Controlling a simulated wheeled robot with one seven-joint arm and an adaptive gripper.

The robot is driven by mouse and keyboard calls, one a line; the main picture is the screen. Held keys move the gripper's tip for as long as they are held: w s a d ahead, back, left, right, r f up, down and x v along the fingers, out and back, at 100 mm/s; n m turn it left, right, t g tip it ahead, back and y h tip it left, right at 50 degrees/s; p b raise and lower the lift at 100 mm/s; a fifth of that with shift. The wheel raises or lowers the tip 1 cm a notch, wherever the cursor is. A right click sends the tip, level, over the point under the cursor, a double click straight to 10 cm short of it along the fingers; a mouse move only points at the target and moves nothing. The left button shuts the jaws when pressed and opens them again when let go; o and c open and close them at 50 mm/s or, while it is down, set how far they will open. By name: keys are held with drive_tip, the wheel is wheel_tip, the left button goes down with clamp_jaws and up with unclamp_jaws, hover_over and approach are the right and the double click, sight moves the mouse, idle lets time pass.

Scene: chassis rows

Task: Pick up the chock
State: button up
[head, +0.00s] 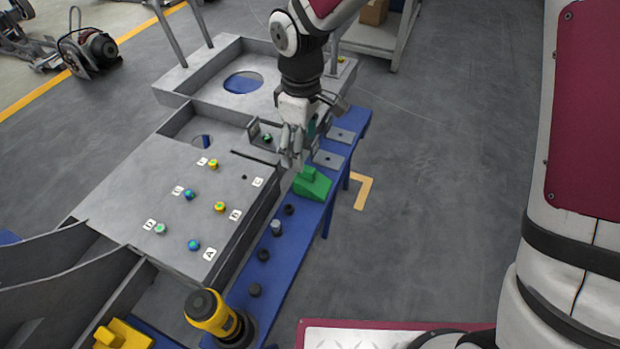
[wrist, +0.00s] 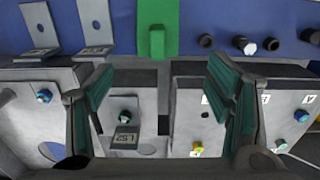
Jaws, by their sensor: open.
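The chock looks like the green wedge-shaped block (head: 311,184) with a raised grip on top. It sits on the blue bench strip beside the chassis. In the wrist view the green block (wrist: 157,22) is at the top centre, with its upper part cut off by the frame edge. My gripper (head: 291,148) is open and empty, above the chassis edge, up and left of the block in the head view. In the wrist view its two fingers (wrist: 160,95) are spread wide, with the block beyond the gap between them. Nothing touches the block.
The grey chassis (head: 150,200) carries several coloured studs and letter labels. Metal brackets (head: 328,159) lie on the blue strip (head: 285,262) beyond the block, and several dark caps (head: 263,255) on the near side. A yellow-black tool (head: 212,313) stands at the near end. Floor at right is clear.

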sight(310, 169)
wheel_tip(310, 169, down, 6)
drive_tip(key=shift+d+r+b, duration=0.1)
drive_tip(key=shift+r+b, duration=0.15)
drive_tip(key=shift+b, duration=0.3)
drive_tip(key=shift+s+d+f+b, duration=0.1)
drive_tip(key=shift+d+f+b, duration=0.15)
drive_tip(key=shift+f, duration=0.6)
drive_tip(key=shift+w+d+f+b, duration=0.1)
drive_tip(key=shift+d+f+b, duration=0.15)
drive_tip(key=shift+f, duration=0.65)
drive_tip(key=shift+s+d+f+b, duration=0.15)
drive_tip(key=shift+f+b, duration=0.2)
drive_tip(key=shift+f, duration=0.5)
drive_tip(key=c, duration=1.4)
